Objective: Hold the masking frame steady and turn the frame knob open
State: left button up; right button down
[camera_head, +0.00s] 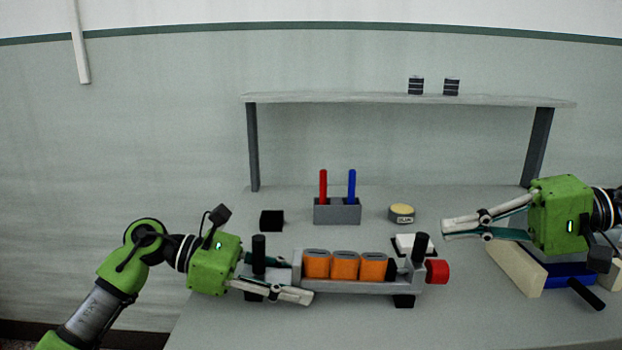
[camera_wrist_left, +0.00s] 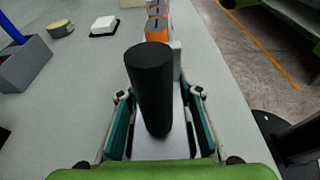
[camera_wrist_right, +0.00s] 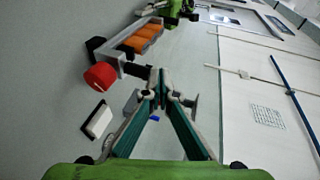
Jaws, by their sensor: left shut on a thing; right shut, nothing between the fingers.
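The masking frame (camera_head: 345,290) is a grey tray with several orange blocks (camera_head: 344,266) in it and a black upright post at each end. Its red knob (camera_head: 437,271) sticks out at the right end. My left gripper (camera_head: 300,280) is shut on the frame's left end; in the left wrist view its fingers flank the grey end around the black post (camera_wrist_left: 150,90). My right gripper (camera_head: 446,231) is shut and empty, above and behind the knob, apart from it. The right wrist view shows the red knob (camera_wrist_right: 100,76) left of the fingertips. The knob's turn position cannot be told.
Behind the frame are a black block (camera_head: 271,221), a grey holder (camera_head: 337,212) with red and blue sticks, a yellow-topped round tin (camera_head: 401,213) and a white block (camera_head: 414,243). A shelf (camera_head: 400,100) spans the back.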

jog(key=shift+f, duration=0.25)
jog(key=shift+d+f, duration=0.15)
jog(key=shift+f, duration=0.15)
jog(key=shift+w, duration=0.1)
jog(key=shift+f, duration=0.1)
jog(key=d+r, duration=0.1)
jog(key=d, duration=0.5)
jog(key=shift+s+r, duration=0.3)
jog(key=shift+s, duration=0.1)
dwell(0.3)
jog(key=m+t, duration=0.3)
jog(key=m, duration=0.5)
send_near(436, 271)
jog(key=w+d, duration=0.2)
jog(key=shift+w+d+f, duration=0.1)
jog(key=shift+w, duration=0.2)
jog(key=shift+m, duration=0.3)
jog(key=shift+a, duration=3.45)
